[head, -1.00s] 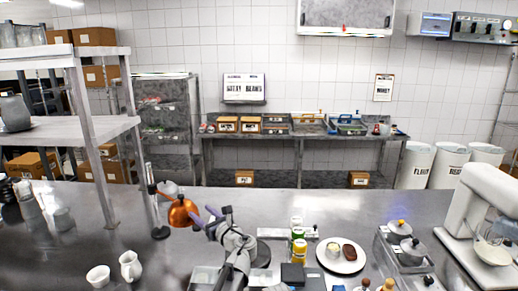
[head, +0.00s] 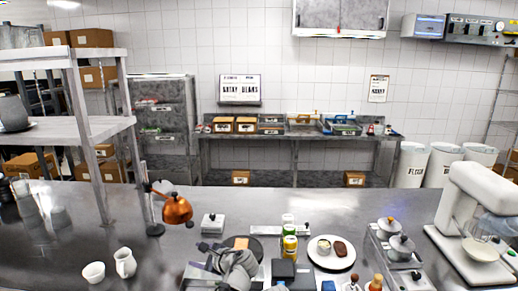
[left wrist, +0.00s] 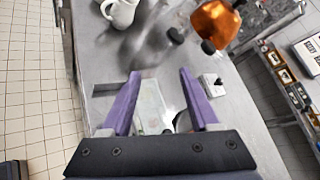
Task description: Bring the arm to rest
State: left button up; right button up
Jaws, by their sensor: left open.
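My left arm (head: 238,268) is folded low at the front of the steel counter in the head view. My left gripper shows clearly in the left wrist view (left wrist: 160,76), with its two purple fingers spread apart and nothing between them. In the head view the gripper is small and partly lost among the arm links. My right gripper is not in view.
A dark pan with a tan slice (head: 241,243) lies right by the arm. A small white box (head: 212,224) stands behind it. Bottles (head: 289,246), a plate (head: 332,266) and a mixer (head: 478,212) are to the right.

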pick_arm(q)
jog(key=s+d+f+n+g+h, duration=0.3)
jog(key=s+d+f+n, duration=0.1)
jog(key=s, duration=0.4)
jog(key=s+d+f+n+g+h, duration=0.2)
jog(key=s+d+f+n+h, duration=0.1)
jog(key=s, duration=0.5)
jog(key=s+d+f+n+g+h, duration=0.2)
jog(key=s+d+f+n+g, duration=0.1)
jog(key=s+d+f+n, duration=0.2)
jog(key=s+d+n, duration=0.1)
jog(key=s+n, duration=0.1)
jog(key=s, duration=0.1)
jog(key=shift+s+f+g+h, duration=0.15)
jog(key=shift+f+g+h, duration=0.15)
jog(key=shift+h, duration=0.1)
jog(key=shift+d, duration=0.1)
